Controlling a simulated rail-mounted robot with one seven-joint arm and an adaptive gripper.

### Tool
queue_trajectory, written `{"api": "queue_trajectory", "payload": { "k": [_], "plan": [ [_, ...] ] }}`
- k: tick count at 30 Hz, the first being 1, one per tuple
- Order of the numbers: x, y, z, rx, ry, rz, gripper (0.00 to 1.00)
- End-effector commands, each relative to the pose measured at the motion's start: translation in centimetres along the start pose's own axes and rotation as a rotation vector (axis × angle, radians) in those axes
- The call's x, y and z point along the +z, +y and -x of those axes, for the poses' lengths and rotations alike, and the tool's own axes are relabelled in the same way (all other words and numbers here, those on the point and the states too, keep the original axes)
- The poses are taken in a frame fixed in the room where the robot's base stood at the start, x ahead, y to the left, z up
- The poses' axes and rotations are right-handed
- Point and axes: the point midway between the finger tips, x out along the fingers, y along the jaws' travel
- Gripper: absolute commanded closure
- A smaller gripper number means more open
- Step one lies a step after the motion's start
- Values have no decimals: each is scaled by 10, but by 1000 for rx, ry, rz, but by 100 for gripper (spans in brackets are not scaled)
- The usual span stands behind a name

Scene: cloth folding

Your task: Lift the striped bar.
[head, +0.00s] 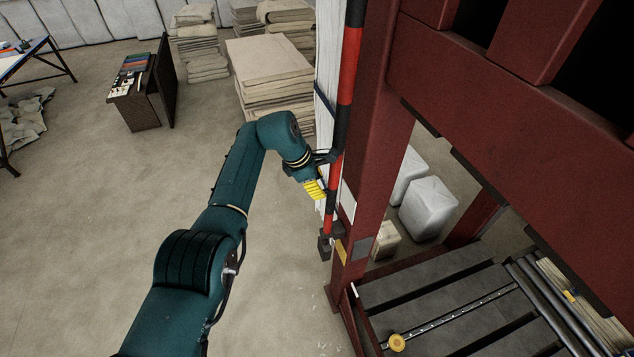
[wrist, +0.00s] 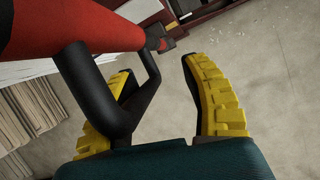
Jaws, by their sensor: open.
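The striped bar (head: 349,65) is a long red and black bar standing upright against the dark red frame. Its lower red part (wrist: 105,25) also shows large in the wrist view. A black bracket-shaped handle (wrist: 148,78) sticks out from the bar; it crosses in front of the left finger in the wrist view. My gripper (head: 314,190) is beside the bar's lower half, at its left. In the wrist view my gripper (wrist: 157,72) has its two yellow fingers apart, with a gap right of the handle. The left finger is partly hidden by the handle; I cannot tell whether they touch.
The red steel frame (head: 375,130) stands close at the right, with a roller bed (head: 550,305) low beside it. Stacks of folded cloth (head: 268,60) stand behind. White bales (head: 428,208) lie beyond the frame. The floor at the left (head: 90,220) is mostly clear.

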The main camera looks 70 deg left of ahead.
Motion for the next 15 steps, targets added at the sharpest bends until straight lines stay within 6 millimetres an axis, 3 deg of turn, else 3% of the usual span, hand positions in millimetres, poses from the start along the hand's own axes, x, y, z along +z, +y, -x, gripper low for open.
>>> {"api": "queue_trajectory", "payload": {
  "k": [11,15],
  "plan": [
    [1,2,3,3,-2,-1,57],
    [1,3,14,7,-3,-1,57]
  ]
}}
